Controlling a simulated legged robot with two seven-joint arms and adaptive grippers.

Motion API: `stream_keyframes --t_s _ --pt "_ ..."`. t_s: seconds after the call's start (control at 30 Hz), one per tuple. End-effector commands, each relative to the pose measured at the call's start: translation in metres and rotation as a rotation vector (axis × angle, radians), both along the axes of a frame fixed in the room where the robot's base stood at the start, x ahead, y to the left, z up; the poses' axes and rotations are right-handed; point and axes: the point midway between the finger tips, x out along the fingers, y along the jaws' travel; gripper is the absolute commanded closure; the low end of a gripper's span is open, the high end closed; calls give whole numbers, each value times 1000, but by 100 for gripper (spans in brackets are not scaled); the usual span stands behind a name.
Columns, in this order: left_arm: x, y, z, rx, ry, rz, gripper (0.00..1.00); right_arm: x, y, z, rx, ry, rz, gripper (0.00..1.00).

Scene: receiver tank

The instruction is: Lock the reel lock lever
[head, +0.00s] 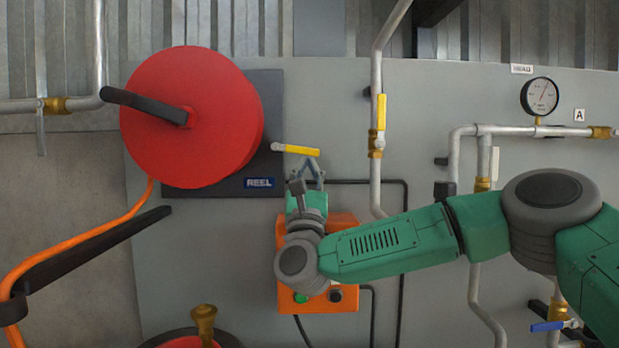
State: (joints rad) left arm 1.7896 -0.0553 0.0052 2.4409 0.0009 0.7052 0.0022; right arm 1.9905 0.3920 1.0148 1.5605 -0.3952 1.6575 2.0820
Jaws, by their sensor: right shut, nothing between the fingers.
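The reel lock lever (300,150) has a yellow handle and a pale pivot end at its left. It sits at the right edge of the dark reel plate, nearly horizontal and tilted slightly down to the right. The red reel (190,125) with its black crank arm is to its left, above a REEL label (259,183). My right gripper (311,168) is shut and empty, just below the lever's right part. I cannot tell whether its fingertips touch the lever. My left gripper is not in view.
An orange box (345,298) with a green button is partly behind my right arm. A pipe with an upright yellow valve handle (381,112) runs right of the lever. An orange hose (75,240) hangs from the reel. A gauge (539,96) is at upper right.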

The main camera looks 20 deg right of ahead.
Motion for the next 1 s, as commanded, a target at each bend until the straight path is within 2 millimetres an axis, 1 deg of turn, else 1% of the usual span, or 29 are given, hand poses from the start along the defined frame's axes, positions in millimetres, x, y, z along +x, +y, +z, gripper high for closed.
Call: stream_keyframes --t_s 0.07,0.17,0.4,0.7,0.87,1.0 --pt "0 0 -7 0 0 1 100 -1 -3 2 3 -3 -1 100" --pt "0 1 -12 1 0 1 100 -2 -10 9 -82 20 -2 100" --pt "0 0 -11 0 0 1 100 -3 -19 25 -272 77 -2 100" --pt "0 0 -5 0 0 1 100 -3 -16 38 -451 129 -1 100" --pt "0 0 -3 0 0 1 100 -3 -12 42 -505 144 -1 100" --pt "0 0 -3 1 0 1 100 -3 -13 43 -525 149 1 100"
